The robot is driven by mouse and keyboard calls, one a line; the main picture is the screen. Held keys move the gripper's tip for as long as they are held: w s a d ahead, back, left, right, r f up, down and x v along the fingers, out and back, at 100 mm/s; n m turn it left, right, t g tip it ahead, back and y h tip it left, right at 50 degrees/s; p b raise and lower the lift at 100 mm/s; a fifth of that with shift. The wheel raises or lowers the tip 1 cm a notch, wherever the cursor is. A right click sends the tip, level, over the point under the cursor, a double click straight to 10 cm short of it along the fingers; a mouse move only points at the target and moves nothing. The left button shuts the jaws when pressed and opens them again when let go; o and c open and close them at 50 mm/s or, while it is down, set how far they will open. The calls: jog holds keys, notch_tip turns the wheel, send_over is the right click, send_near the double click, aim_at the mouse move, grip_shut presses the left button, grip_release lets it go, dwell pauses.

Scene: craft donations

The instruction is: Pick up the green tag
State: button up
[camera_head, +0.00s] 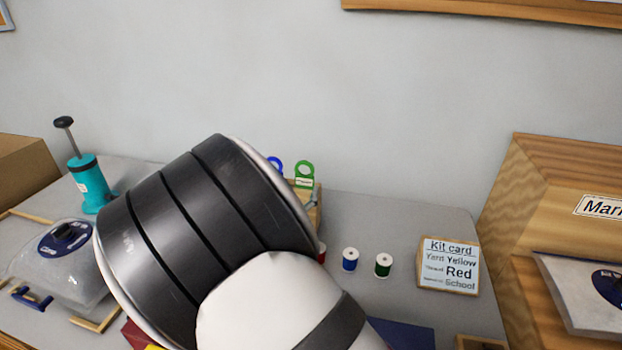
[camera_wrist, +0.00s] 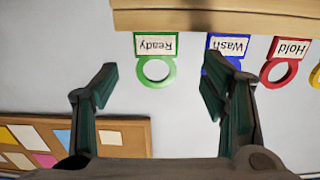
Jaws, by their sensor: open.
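The green tag (camera_wrist: 155,45) has a white "Ready" label and a ring, and appears upside down in the wrist view. Its label end meets a wooden rack (camera_wrist: 215,20). My gripper (camera_wrist: 160,68) is open, with one finger on each side of the green ring and nothing held. The right finger overlaps the blue "Wash" tag (camera_wrist: 228,44) in the picture; I cannot tell if they touch. In the head view the green tag (camera_head: 304,182) stands upright at the rack (camera_head: 313,208); my arm hides my gripper there.
A red "Hold" tag (camera_wrist: 291,48) and part of a yellow tag (camera_wrist: 316,76) are right of the blue one. A blue spool (camera_head: 350,259), a green spool (camera_head: 383,265) and a kit card (camera_head: 448,265) stand right of my arm. A teal pump (camera_head: 90,185) stands left.

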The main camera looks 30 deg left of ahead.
aim_at(304, 180)
jog(key=shift+w+a, duration=0.15)
jog(key=shift+w, duration=0.5)
jog(key=w, duration=0.2)
jog(key=w+f, duration=0.1)
jog(key=w, duration=0.1)
jog(key=shift+a, duration=0.2)
jog(key=shift+w+a+b, duration=0.2)
jog(key=shift+w+b, duration=0.1)
jog(key=shift+w, duration=0.3)
jog(key=shift+c, duration=0.6)
jog(key=c, duration=0.8)
